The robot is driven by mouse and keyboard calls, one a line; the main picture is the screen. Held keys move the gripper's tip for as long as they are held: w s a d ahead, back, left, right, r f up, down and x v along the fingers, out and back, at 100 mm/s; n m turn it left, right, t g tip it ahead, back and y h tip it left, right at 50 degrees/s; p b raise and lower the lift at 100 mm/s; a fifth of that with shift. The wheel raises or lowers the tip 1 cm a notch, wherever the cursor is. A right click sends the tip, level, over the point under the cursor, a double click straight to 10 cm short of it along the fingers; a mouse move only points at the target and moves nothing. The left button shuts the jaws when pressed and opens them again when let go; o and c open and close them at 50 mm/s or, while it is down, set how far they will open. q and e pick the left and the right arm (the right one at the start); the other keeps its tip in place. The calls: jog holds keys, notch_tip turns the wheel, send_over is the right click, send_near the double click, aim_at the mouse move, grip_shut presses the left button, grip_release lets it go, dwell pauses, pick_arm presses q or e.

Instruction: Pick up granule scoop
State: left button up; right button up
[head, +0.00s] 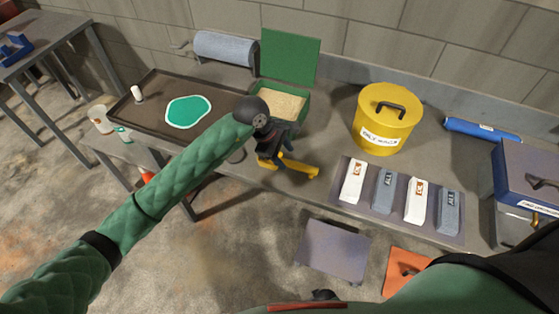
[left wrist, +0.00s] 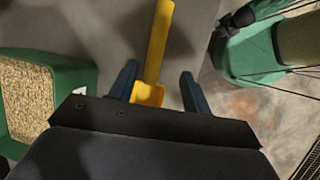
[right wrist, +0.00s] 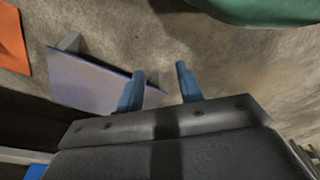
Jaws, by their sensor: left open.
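The yellow granule scoop (head: 303,169) is near the front edge of the grey bench, in front of the green granule box. My left gripper (head: 272,150) is directly over it and hides part of it. In the left wrist view the scoop (left wrist: 157,45) runs away from the camera, its broader near end between the two blue fingers of my left gripper (left wrist: 160,85). The fingers are open with a gap on each side of the scoop. My right gripper (right wrist: 159,85) is open and empty in the right wrist view, above the floor.
The green box of granules (head: 284,104) has its lid raised, close behind my left gripper. A yellow lidded bucket (head: 383,122) and a mat with several labelled packets (head: 353,181) are to the right. A dark tray (head: 152,95) is to the left.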

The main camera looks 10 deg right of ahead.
aim_at(293, 164)
pick_arm(q)
jog(key=shift+s+d+f, duration=0.1)
jog(key=shift+d+f, duration=0.2)
jog(key=shift+f, duration=0.15)
jog(key=shift+d+f+p, duration=0.15)
jog(key=shift+p, duration=0.25)
jog(key=p+x, duration=0.3)
jog(key=x, duration=0.1)
jog(key=shift+w+d, duration=0.2)
jog(key=shift+w, duration=0.1)
jog(key=shift+d+f, duration=0.1)
jog(key=shift+f, duration=0.3)
pick_arm(e)
jog(key=s+d+f, duration=0.3)
jog(key=s+f, duration=0.1)
jog(key=s, duration=0.3)
jog(key=shift+s+d, duration=0.2)
jog(key=shift+s, duration=0.15)
pick_arm(q)
jog(key=shift+f+b, duration=0.3)
jog(key=shift+b, duration=0.15)
pick_arm(e)
jog(key=shift+f, duration=0.7)
pick_arm(q)
jog(key=c, duration=1)
